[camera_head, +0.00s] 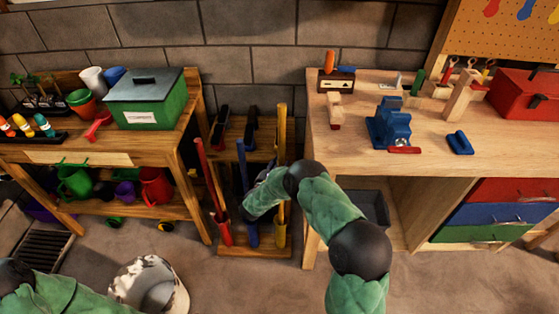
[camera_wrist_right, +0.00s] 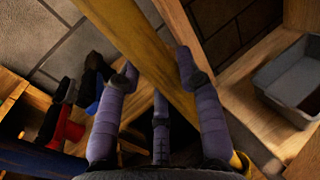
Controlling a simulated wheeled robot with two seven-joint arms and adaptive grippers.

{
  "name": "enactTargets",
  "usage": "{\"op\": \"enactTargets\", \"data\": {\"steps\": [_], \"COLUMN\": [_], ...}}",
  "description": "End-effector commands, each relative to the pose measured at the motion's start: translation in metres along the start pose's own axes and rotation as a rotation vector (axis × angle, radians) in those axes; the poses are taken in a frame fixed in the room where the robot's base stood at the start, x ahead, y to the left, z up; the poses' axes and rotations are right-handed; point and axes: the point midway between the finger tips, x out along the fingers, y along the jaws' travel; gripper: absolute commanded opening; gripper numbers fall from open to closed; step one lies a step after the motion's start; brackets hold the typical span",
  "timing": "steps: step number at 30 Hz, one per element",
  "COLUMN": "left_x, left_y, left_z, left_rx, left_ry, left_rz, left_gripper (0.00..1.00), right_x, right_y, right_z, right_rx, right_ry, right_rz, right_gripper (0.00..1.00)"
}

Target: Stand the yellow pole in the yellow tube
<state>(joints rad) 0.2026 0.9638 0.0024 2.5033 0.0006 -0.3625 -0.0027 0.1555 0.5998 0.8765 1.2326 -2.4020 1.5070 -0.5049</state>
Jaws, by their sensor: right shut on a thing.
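The yellow pole (camera_head: 283,128) stands nearly upright at the right side of a wooden rack, in line with the yellow tube (camera_head: 281,236) below it. My right gripper (camera_head: 268,174) is shut on the pole. In the right wrist view the pole (camera_wrist_right: 135,45) passes between the purple fingers of the gripper (camera_wrist_right: 158,68). My arm and hand hide part of the pole in the head view. The pole's lower part meets the tube's mouth, but I cannot tell how deep it sits. My left arm shows at the bottom left; its gripper is out of view.
A red pole (camera_head: 208,178) and a blue pole (camera_head: 242,165) stand in tubes to the left in the rack. A workbench (camera_head: 340,150) is close on the right, with a grey bin (camera_wrist_right: 295,80) below. A potting table (camera_head: 178,150) stands left. A speckled bucket (camera_head: 150,285) is on the floor.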

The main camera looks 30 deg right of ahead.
Motion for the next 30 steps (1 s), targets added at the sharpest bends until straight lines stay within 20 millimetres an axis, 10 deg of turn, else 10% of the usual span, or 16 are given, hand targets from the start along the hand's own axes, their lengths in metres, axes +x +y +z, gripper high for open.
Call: {"op": "enactTargets", "data": {"steps": [30], "left_x": [0.000], "left_y": [0.000], "left_z": [0.000], "left_rx": [0.000], "left_ry": [0.000], "left_rz": [0.000], "left_gripper": [0.64], "right_x": [0.001], "right_y": [0.000], "right_z": [-0.029], "right_rx": [0.001], "right_ry": [-0.002], "right_rz": [0.000], "right_gripper": [0.00]}}
